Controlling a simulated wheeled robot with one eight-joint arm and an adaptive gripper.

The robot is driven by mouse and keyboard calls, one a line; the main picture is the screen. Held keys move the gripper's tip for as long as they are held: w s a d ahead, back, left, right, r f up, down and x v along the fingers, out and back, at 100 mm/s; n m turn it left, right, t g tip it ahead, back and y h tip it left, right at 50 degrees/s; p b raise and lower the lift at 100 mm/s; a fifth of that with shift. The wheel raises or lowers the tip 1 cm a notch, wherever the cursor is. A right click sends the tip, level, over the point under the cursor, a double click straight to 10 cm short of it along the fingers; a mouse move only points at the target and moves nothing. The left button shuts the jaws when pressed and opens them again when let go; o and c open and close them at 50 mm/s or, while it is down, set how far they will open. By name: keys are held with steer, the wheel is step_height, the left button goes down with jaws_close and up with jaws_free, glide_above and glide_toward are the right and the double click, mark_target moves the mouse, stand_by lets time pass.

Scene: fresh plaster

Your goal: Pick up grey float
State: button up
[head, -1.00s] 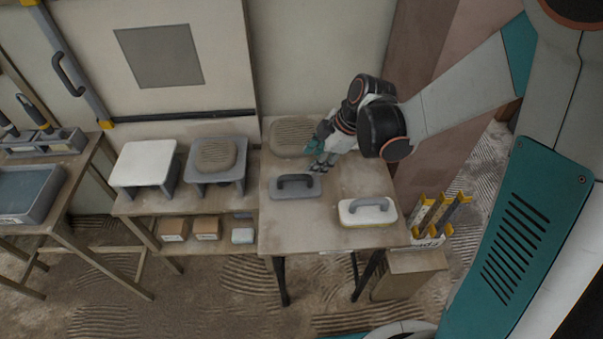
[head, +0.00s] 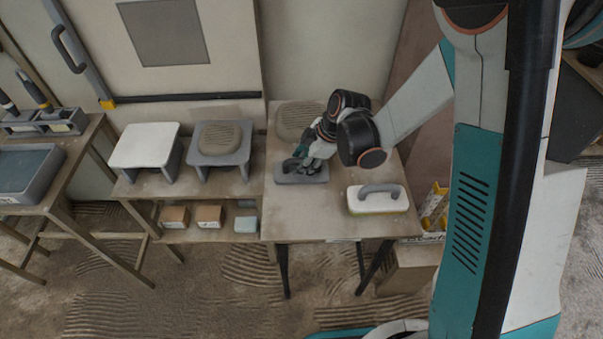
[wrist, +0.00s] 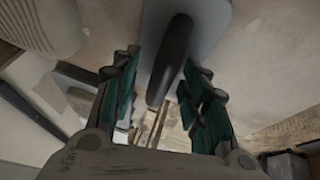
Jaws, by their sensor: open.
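The grey float (head: 301,178) lies flat on the small table, its dark handle upward and partly hidden by my gripper in the head view. My gripper (head: 303,162) is right over it, fingers pointing down. In the wrist view the two fingers of my gripper (wrist: 160,95) are open. The dark handle (wrist: 172,58) of the grey float (wrist: 208,22) runs between them with a gap on each side. Whether the fingers touch the float cannot be told.
A white float with a grey handle (head: 378,200) lies to the right on the same table (head: 310,222). A ribbed beige pad (head: 298,119) lies behind. A white stand (head: 145,146) and a grey stand (head: 217,157) are on the bench to the left. The table's front middle is bare.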

mark_target(303, 159)
steer(key=shift+f, duration=0.1)
steer(key=shift+c, duration=0.5)
jaws_close()
step_height(303, 159, up, 20)
steer(key=p, duration=0.7)
